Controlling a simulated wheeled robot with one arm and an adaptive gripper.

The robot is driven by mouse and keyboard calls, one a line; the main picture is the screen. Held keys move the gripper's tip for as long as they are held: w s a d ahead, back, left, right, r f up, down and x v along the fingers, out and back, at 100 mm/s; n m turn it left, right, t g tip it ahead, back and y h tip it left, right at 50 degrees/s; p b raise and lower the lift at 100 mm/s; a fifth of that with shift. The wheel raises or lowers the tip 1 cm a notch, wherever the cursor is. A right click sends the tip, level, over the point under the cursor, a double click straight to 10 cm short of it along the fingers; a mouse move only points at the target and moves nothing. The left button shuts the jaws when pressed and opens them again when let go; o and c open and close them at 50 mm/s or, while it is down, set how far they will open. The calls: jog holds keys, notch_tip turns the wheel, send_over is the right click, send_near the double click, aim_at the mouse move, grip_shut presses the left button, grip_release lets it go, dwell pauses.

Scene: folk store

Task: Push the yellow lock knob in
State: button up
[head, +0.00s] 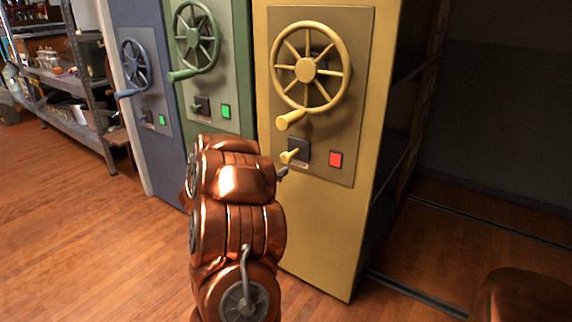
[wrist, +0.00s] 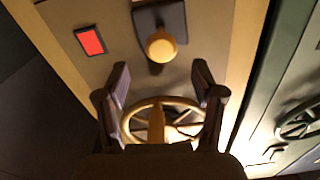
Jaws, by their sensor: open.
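The yellow lock knob (head: 290,156) sticks out from a small dark square plate (head: 299,150) on the yellow cabinet (head: 330,230), below the yellow handwheel (head: 306,70). A red indicator (head: 336,159) sits to the right of the knob. In the wrist view the knob (wrist: 161,46) shows near the top middle, with the red indicator (wrist: 90,41) to its left. My gripper (wrist: 163,80) is open and empty, with the knob between and beyond its fingertips, apart from them. In the head view my copper arm hides most of the gripper; a dark finger shows just below-left of the knob.
A green cabinet (head: 220,75) and a blue cabinet (head: 145,80), each with a handwheel and a lit green indicator, stand to the left. A grey shelf (head: 70,80) stands at far left. Wooden floor is open at left.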

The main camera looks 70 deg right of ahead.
aim_at(284, 159)
jog(key=b+x, duration=0.1)
jog(key=x, duration=0.6)
jog(key=shift+d, duration=0.2)
grip_shut()
dwell(0.5)
